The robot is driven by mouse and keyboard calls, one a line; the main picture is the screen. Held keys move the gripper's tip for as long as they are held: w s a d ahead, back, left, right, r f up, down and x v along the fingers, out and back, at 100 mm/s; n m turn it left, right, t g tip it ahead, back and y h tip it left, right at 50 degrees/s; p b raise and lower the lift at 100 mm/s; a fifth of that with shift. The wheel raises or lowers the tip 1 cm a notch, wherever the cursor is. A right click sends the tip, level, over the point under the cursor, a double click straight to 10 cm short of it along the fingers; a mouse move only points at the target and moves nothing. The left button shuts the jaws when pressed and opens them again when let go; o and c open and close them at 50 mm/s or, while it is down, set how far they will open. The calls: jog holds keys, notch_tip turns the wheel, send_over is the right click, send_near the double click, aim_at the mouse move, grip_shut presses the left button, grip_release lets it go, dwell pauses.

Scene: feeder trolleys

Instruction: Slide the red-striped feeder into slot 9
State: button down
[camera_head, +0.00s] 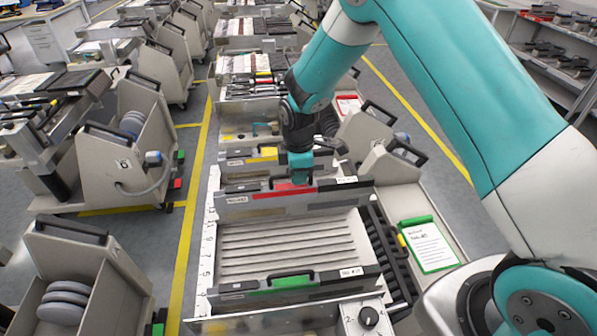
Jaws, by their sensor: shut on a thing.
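The red-striped feeder (330,199) is a long grey plate with a dark top handle and a red stripe. It lies crosswise at the far end of the ribbed slot bed of the middle trolley. My gripper (300,174) is above its middle, pointing down and shut on its handle. The slot bed (285,245) has several empty grooves in front of the feeder. A strip of slot numbers (209,240) runs down its left edge; the digits are small. I cannot tell whether the feeder's underside is seated in a groove or raised.
A green-striped feeder (320,283) stands at the near end of the bed. A yellow-striped feeder (238,161) is behind the red one. A green clipboard (430,246) and a black roller rack (389,250) are at right. More trolleys stand at left beyond a yellow floor line.

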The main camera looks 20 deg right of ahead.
aim_at(289, 206)
jog(key=shift+f+b, duration=3.35)
jog(key=shift+f, duration=1.6)
jog(key=shift+f+b, duration=0.45)
jog(key=shift+f, duration=0.3)
jog(key=shift+w+a, duration=0.2)
jog(key=shift+a, duration=0.5)
jog(key=shift+w+a, duration=0.15)
jog(key=shift+a, duration=0.55)
jog(key=c, duration=1.1)
grip_release()
jog(key=shift+s, duration=0.1)
jog(key=shift+f, duration=0.1)
